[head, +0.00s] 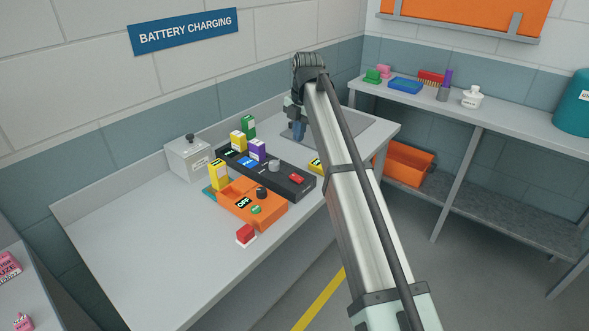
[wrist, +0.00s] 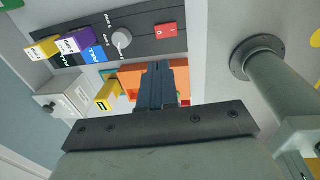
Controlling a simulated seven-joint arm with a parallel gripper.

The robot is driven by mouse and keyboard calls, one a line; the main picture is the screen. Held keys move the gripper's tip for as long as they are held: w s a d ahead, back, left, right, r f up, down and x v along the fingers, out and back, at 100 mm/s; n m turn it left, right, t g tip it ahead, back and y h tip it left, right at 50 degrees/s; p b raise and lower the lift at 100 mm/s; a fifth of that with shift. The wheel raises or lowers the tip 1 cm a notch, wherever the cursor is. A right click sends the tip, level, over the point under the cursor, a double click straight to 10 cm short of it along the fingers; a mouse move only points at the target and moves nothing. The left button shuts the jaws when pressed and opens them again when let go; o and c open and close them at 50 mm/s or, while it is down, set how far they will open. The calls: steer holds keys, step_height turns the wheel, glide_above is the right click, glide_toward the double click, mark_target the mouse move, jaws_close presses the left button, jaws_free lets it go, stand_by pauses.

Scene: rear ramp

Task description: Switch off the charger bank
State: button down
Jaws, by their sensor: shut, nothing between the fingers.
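A long dark grey charger bank (head: 265,172) lies on the bench, with yellow, purple, green and blue packs at its far left part. It carries a grey round knob (head: 274,165) and a red rocker switch (head: 296,178) at its right end. In the wrist view the bank (wrist: 198,40) shows at the top, with its knob (wrist: 121,40) and the red switch (wrist: 167,31), marked at both ends. My gripper (wrist: 156,68) is shut and empty, apart from the switch. In the head view my arm partly hides the gripper (head: 298,132). I cannot tell which way the switch is set.
An orange unit (head: 232,207) with an "OFF" label, black knob and green button sits in front of the bank. A red button block (head: 246,234) and a grey box (head: 188,158) stand nearby. A grey post (wrist: 275,75) rises at right in the wrist view. The bench's left part is clear.

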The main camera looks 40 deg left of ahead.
mark_target(294, 176)
steer(key=f, duration=0.4)
steer(key=a+f, duration=0.1)
steer(key=f, duration=0.9)
steer(key=shift+a, duration=0.35)
steer(key=shift+a+f, duration=0.1)
steer(key=shift+f, duration=0.1)
steer(key=shift+d+r, duration=0.1)
steer(key=shift+d, duration=0.75)
steer(key=shift+r, duration=0.1)
step_height(294, 176, up, 14)
steer(key=d, duration=0.1)
steer(key=shift+d, duration=0.35)
